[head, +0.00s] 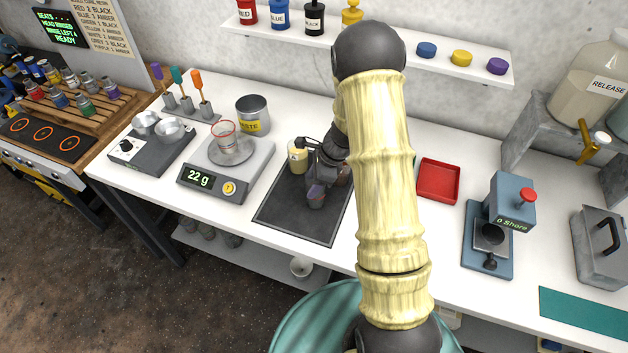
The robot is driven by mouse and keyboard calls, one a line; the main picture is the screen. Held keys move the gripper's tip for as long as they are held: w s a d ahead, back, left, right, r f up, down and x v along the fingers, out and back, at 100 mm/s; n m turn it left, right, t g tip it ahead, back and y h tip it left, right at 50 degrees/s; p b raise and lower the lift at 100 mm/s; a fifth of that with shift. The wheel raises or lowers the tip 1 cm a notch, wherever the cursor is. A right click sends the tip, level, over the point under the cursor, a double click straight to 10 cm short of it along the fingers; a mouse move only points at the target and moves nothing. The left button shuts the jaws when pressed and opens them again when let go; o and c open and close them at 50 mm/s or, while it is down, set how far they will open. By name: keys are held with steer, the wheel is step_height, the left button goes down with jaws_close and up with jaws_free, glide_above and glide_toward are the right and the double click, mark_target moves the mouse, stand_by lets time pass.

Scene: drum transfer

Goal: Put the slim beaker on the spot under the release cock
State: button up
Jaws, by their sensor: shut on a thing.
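My gripper (320,184) is low over the dark mat (283,217) at the middle of the bench, partly hidden by my arm. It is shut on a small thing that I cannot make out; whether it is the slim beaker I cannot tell. A small jar with cream-yellow contents (297,160) stands on the mat just left of the gripper. A clear beaker with a red rim (226,140) stands on the scale (205,176), which reads 22 g. The brass release cock (592,146) is at the far right, under the RELEASE jug (590,85). I cannot make out the spot below it.
The waste can (253,122) stands behind the scale. A red tray (438,181), a blue-grey press (507,210) and a grey lidded box (602,243) are to the right. The grey stand (547,130) borders the cock. Bench between mat and press is partly clear.

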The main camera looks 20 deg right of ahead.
steer(key=shift+s+a+f, duration=0.1)
steer(key=shift+f, duration=0.1)
steer(key=o, duration=1)
steer(key=shift+r, duration=0.1)
steer(key=shift+c, duration=0.2)
steer(key=b+v, duration=0.2)
steer(key=v, duration=1)
steer(key=shift+d, duration=0.2)
